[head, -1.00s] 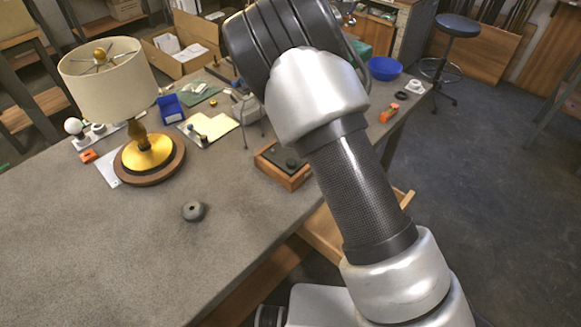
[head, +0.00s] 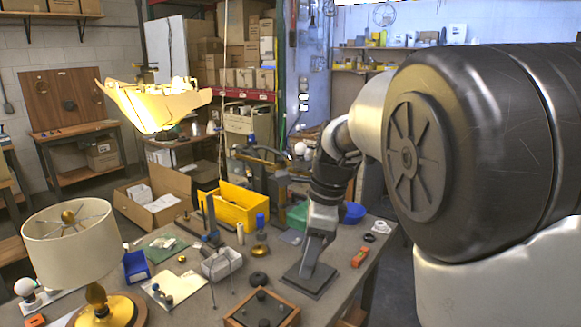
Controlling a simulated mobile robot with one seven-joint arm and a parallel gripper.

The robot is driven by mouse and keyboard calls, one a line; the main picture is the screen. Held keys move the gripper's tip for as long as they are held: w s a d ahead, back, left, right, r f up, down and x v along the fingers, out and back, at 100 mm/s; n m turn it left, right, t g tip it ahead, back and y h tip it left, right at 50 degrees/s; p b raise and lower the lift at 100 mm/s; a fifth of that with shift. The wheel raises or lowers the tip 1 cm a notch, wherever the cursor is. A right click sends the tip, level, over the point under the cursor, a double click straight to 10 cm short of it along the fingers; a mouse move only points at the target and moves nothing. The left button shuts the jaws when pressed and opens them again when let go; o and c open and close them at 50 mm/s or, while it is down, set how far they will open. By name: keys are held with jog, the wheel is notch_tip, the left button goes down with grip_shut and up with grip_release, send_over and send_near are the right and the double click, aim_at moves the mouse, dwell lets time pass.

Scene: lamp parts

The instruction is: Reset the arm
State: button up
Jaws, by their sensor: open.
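My arm comes in from the right of the head view, with a large black joint and silver link close to the camera. It bends down through a silver and black wrist at the middle. The table lamp (head: 70,245), with a cream shade and brass base, stands upright at the lower left, well apart from my gripper.
A lit yellow lamp (head: 155,102) hangs at upper left. Shelves stand behind.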

jog(key=s+d+r+n+t+h, duration=0.1)
jog(key=s+d+r+n+t, duration=0.1)
jog(key=s+d+n, duration=0.3)
jog(key=s+d+r+n+t+h, duration=0.1)
jog(key=s+d+n, duration=0.4)
jog(key=s+n, duration=0.8)
jog(key=s+r+t, duration=0.1)
jog(key=s, duration=0.3)
jog(key=shift+d+n, duration=0.15)
jog(key=shift+n, duration=0.25)
jog(key=shift+d, duration=0.1)
